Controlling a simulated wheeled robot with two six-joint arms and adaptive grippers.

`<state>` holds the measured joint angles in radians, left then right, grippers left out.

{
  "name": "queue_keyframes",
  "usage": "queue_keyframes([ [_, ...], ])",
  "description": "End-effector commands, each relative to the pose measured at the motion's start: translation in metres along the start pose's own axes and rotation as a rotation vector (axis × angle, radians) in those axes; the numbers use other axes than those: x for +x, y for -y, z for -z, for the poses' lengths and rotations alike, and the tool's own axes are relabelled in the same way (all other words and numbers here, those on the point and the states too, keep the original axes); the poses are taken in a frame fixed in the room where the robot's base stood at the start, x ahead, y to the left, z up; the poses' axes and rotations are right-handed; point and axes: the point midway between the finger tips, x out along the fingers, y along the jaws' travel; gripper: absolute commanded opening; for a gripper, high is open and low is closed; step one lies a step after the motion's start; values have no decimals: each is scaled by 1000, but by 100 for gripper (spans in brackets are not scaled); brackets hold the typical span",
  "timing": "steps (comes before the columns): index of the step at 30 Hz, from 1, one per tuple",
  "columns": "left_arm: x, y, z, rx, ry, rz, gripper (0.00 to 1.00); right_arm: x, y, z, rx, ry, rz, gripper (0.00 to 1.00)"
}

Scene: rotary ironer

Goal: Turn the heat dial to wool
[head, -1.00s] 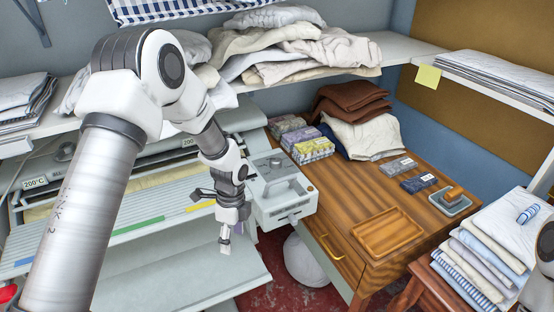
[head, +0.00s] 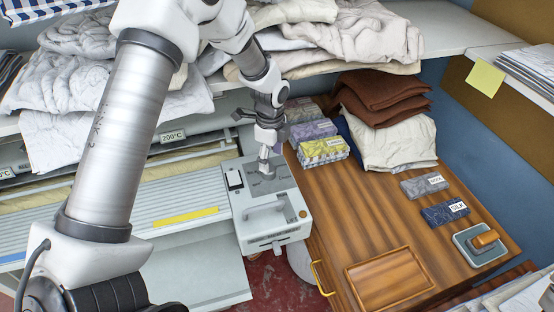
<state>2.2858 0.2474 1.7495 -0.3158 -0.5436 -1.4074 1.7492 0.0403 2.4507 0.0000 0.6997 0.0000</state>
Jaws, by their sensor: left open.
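My left gripper (head: 266,170) points down over the back part of the box's top, over a darker grey patch, and is open. The heat dial cannot be made out; it may be hidden behind the gripper. I cannot tell whether the fingertips touch the box. My right gripper is not in view.
A folded grey cloth labelled wool (head: 424,186) and a dark blue one labelled silk (head: 445,213) lie on the wooden table (head: 350,210). A wooden tray (head: 390,280) is at its front. Patterned bundles (head: 323,151) sit right of the gripper. A shelf with linens hangs above.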

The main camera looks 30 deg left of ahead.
Motion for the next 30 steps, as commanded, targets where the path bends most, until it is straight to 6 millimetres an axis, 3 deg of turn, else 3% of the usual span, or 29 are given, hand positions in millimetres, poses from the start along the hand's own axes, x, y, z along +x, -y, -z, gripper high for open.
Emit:
queue_keyframes([
  [7,42,0,0,0,1,-1,67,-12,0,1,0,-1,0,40],
  [16,49,0,0,0,0,1,67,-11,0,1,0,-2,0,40],
  [21,49,0,0,0,0,0,7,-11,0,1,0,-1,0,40],
  [30,50,-1,0,-9,0,-3,7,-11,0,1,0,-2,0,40],
])
